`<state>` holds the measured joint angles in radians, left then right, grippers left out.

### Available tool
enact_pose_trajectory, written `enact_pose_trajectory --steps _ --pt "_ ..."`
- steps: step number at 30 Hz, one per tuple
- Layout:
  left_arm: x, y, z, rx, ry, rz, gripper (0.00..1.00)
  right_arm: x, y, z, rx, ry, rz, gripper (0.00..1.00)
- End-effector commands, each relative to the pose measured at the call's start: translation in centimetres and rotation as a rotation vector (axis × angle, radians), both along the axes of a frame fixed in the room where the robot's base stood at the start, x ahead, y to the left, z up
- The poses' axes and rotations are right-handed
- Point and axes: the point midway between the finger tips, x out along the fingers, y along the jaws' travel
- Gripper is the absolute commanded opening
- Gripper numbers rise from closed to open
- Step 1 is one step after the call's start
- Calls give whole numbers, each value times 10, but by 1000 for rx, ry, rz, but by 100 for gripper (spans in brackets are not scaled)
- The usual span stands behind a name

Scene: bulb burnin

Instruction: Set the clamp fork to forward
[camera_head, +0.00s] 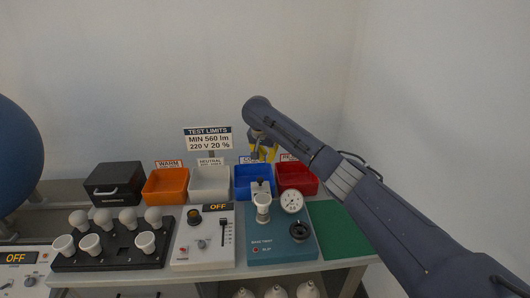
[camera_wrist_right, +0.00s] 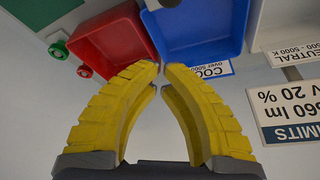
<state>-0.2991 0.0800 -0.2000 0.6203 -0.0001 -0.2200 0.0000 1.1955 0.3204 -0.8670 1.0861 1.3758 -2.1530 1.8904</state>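The teal test unit (camera_head: 281,239) stands on the bench at centre right. It carries a white bulb socket (camera_head: 263,201), a small upright metal part with a dark top (camera_head: 260,184) behind the socket, a round gauge (camera_head: 292,202) and a black knob (camera_head: 299,232). The upright part may be the clamp fork; its setting is too small to read. My right gripper (camera_head: 264,152) is above and behind the unit, over the bins. In the right wrist view its yellow fingers (camera_wrist_right: 161,68) nearly meet at the tips, with nothing between them. My left gripper is not in view.
Orange (camera_head: 166,187), white (camera_head: 209,183), blue (camera_head: 254,181) and red (camera_head: 296,178) bins line the back, beside a black box (camera_head: 115,184). A bulb rack (camera_head: 118,251) and grey control box (camera_head: 203,240) stand left of the unit. A green mat (camera_head: 335,225) lies bare at right.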

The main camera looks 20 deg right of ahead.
Motion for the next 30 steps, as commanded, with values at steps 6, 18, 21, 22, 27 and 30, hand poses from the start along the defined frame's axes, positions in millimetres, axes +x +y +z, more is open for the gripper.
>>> enact_pose_trajectory --steps 6,18,21,22,27,30 --pt "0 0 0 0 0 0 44 8 -7 -31 0 3 -1 0" --pt "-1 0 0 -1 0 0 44 -5 5 -47 1 0 4 0" --pt "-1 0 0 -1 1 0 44 -11 9 -48 1 1 2 0" --pt "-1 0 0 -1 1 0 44 -12 10 -48 0 0 2 0" --pt "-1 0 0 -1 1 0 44 -18 14 -49 1 0 1 0" --pt "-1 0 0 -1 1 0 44 -19 15 -49 1 1 2 0"
